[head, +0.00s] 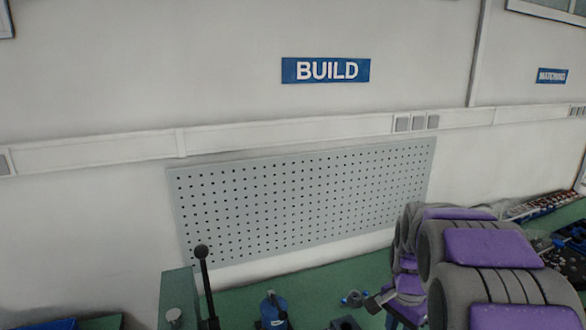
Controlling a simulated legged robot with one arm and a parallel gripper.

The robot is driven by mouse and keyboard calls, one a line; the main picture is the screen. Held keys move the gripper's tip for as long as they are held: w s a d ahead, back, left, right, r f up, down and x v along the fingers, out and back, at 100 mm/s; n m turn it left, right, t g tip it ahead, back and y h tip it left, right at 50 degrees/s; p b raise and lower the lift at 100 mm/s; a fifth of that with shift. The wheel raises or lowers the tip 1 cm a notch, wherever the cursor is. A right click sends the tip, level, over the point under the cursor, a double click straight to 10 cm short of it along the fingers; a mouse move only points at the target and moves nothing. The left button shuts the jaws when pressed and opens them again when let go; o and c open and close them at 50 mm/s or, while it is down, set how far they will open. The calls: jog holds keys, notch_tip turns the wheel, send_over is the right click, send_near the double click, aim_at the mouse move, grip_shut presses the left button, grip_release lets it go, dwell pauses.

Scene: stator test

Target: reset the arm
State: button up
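My arm, with purple pads and dark grey ribbed links, fills the lower right of the head view. It looks folded, with its links close together above the green bench. At its far left end, a small purple and grey part looks like my gripper (388,302). It is partly hidden by the arm links and too small to show whether its fingers are open or shut. I see nothing clearly held in it.
A green bench (330,282) runs along the wall below a grey pegboard (300,200). A black-knobbed lever (204,268) stands at left, near a blue tool (272,308). Small parts (353,299) lie left of the arm. More items (545,204) crowd the right.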

jog(key=s+a+n, duration=0.3)
jog(key=s+n, duration=0.1)
jog(key=s, duration=0.5)
jog(key=s+a+n, duration=0.3)
jog(key=s, duration=0.7)
jog(key=s+a+n+g, duration=0.1)
jog(key=s+a+n, duration=0.2)
jog(key=s, duration=0.7)
jog(key=shift+s+r+n, duration=0.25)
jog(key=shift+r+n, duration=0.15)
jog(key=shift+n, duration=0.4)
jog(key=shift+a, duration=0.1)
